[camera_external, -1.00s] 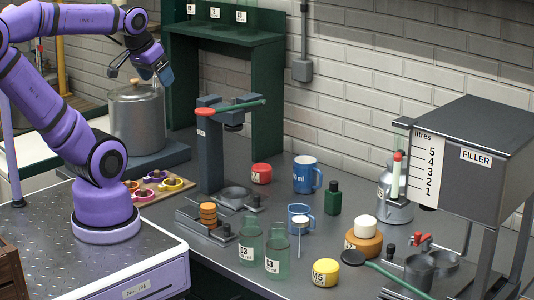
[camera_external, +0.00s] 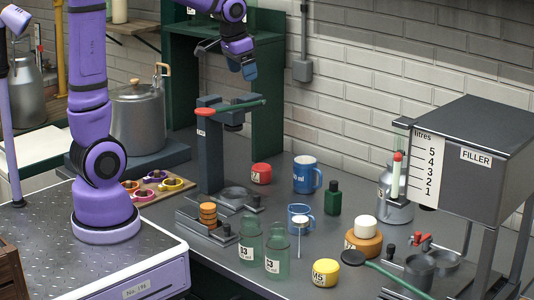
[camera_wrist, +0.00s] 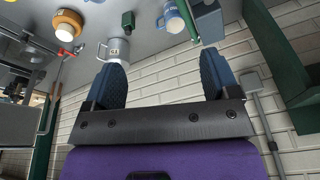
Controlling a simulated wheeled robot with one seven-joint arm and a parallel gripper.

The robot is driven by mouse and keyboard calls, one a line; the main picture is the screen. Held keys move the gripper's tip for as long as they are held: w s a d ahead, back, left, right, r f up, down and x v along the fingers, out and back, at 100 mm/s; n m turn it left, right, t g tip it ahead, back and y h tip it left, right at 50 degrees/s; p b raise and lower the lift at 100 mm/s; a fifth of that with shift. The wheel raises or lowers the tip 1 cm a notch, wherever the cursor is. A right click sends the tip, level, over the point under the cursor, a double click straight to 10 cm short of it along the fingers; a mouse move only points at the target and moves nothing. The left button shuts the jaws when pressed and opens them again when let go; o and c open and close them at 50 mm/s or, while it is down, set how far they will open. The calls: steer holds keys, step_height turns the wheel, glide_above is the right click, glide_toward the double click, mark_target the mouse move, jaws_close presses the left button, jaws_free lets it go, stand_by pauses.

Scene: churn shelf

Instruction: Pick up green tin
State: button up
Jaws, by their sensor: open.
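The green tin (camera_external: 333,197) is a small dark green block with a black cap. It stands upright on the grey bench, right of the white-and-blue mug (camera_external: 307,174). In the wrist view the tin (camera_wrist: 128,20) shows small and upside down near the top edge, beyond the fingers. My gripper (camera_external: 228,60) is open and empty, high above the bench in front of the dark green shelf, well left of and above the tin. Its two blue fingers show wide apart in the wrist view (camera_wrist: 163,70), with brick wall behind them.
A grey stand with a green lever (camera_external: 210,150) rises below my gripper. A metal can (camera_external: 394,205) and the filler box (camera_external: 475,150) stand right of the tin. A blue mug (camera_external: 300,217), glass bottles (camera_external: 250,243) and a yellow tin (camera_external: 325,272) are in front.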

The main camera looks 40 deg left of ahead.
steer(key=w+d+f+m+g, duration=0.1)
steer(key=w+d+f+m, duration=0.1)
steer(key=w+d+f, duration=0.7)
steer(key=m+g, duration=0.2)
glide_above(333, 182)
steer(key=f, duration=1.4)
steer(key=shift+w+a+f, duration=0.25)
steer(key=shift+w+f, duration=0.05)
steer(key=shift+d+f, duration=0.2)
steer(key=shift+f, duration=0.3)
step_height(333, 182, down, 5)
steer(key=shift+s+d+f, duration=0.1)
steer(key=shift+s+f, duration=0.05)
steer(key=shift+f, duration=1.2)
steer(key=shift+s+f, duration=0.1)
steer(key=shift+f, duration=1.2)
steer(key=shift+c, duration=0.2)
steer(key=c, duration=0.9)
